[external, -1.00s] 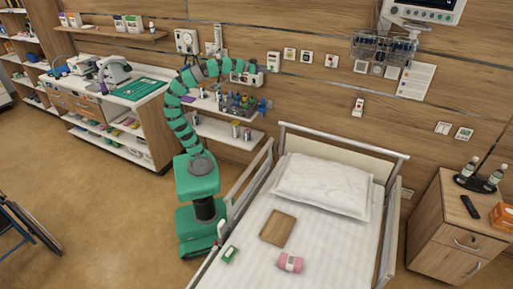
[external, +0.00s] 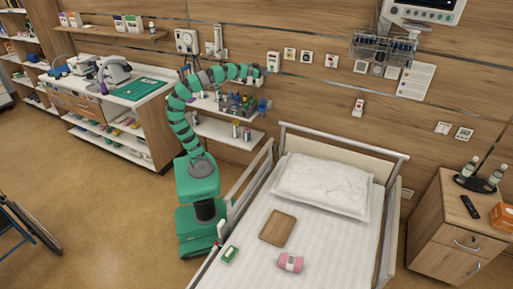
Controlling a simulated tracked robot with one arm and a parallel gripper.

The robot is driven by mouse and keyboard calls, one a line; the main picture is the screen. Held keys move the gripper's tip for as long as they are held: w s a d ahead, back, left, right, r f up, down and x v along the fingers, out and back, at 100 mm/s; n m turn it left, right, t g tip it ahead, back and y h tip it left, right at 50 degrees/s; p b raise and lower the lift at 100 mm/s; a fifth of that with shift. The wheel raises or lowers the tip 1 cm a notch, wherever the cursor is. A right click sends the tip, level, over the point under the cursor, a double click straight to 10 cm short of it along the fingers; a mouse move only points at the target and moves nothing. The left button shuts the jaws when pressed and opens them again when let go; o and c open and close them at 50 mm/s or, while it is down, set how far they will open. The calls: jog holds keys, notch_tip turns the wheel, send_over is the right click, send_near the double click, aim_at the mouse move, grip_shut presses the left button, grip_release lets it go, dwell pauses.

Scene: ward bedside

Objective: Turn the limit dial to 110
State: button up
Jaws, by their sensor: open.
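I cannot make out a dial face or the number 110 at this size, so I cannot tell which wall fitting is the limit dial. My gripper (external: 262,74) is at the right end of my green and dark banded arm, close to the wall above the small shelf. It is open, with nothing visible between its fingers. A white wall box (external: 273,61) is just right of and above it. I cannot tell whether the two touch. Small square wall fittings (external: 290,54) and (external: 306,56) lie further right.
A shelf unit with bottles and a rack (external: 238,103) is just below my gripper. The bed (external: 320,258) with a pillow (external: 322,187) stands to the right of my base. A side counter (external: 140,95) is at the left. Open floor lies at the front left.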

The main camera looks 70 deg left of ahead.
jog(key=a+f+m+g+y+p, duration=0.1)
jog(key=a+f+y, duration=0.35)
jog(key=a, duration=0.85)
jog(key=a+f+y+p, duration=0.1)
jog(key=a+f+y, duration=0.35)
jog(key=a, duration=0.95)
jog(key=s+a+f+m+g+y+p, duration=0.2)
jog(key=s+a+f+m, duration=0.2)
jog(key=s+a+f, duration=1.4)
jog(key=b+x, duration=0.2)
jog(key=x, duration=1.1)
jog(key=shift+w+r, duration=0.2)
jog(key=shift+w, duration=0.1)
jog(key=shift+c, duration=0.3)
jog(key=c, duration=0.9)
